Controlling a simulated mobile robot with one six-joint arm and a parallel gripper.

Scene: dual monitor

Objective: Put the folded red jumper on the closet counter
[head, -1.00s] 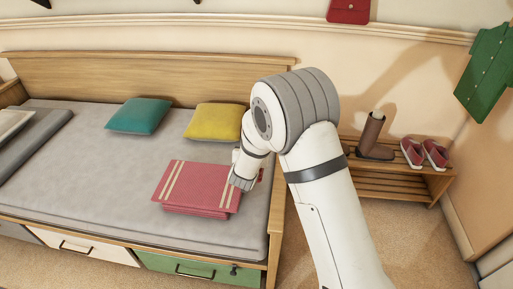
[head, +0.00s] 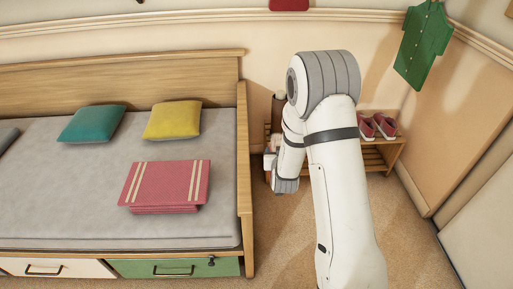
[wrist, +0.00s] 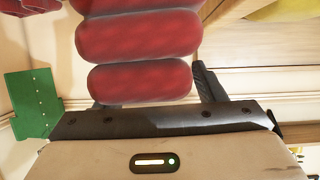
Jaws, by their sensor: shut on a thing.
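My gripper (wrist: 152,88) is shut on a red, puffy, padded garment (wrist: 138,36), which I take for the folded red jumper. Its thick rolls lie between the two dark fingers in the wrist view. In the head view my gripper (head: 270,158) is mostly behind my own arm, just past the right end of the bed, and the garment is hidden. A separate flat folded red cloth with cream stripes (head: 165,184) lies on the bed. I cannot make out a closet counter.
The bed (head: 60,212) with teal (head: 91,124) and yellow (head: 172,120) cushions fills the left. A low wooden shoe rack (head: 383,151) carries red shoes (head: 377,126). A green shirt (head: 424,45) hangs on the wall. Carpet (head: 415,255) is clear at front right. A pale panel (head: 485,220) stands far right.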

